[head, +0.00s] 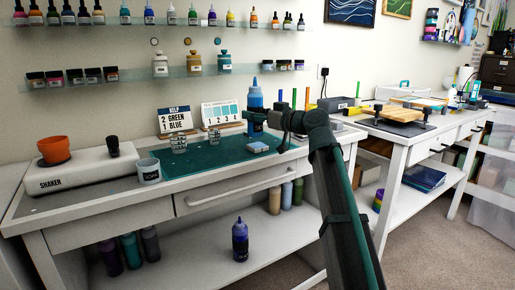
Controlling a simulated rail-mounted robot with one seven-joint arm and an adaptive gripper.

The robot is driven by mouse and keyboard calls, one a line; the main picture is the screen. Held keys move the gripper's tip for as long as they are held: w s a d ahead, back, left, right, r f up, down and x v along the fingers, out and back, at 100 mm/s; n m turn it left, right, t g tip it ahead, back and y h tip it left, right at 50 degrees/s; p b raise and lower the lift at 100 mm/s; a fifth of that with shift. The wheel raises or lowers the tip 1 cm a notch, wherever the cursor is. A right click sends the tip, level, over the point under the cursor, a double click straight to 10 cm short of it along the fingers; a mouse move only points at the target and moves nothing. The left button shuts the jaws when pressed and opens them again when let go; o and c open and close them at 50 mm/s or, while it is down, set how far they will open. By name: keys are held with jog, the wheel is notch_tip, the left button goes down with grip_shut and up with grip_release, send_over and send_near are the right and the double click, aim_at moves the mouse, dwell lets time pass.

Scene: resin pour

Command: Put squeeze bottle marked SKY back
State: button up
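A blue squeeze bottle (256,98) stands upright at the back right of the teal mat, its nozzle pointing up. Its marking is too small to read, so I cannot tell whether it says SKY. My gripper (259,117) comes in from the right and closes around the bottle's middle; the dark fingers cover part of it. I cannot tell whether the base touches the mat. Small round marks are on the wall above.
Jars fill both shelf ends. A dark bottle (240,240) stands on the lower board. A second table is at right.

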jog(key=c, duration=0.6)
jog(key=shift+r, duration=0.1)
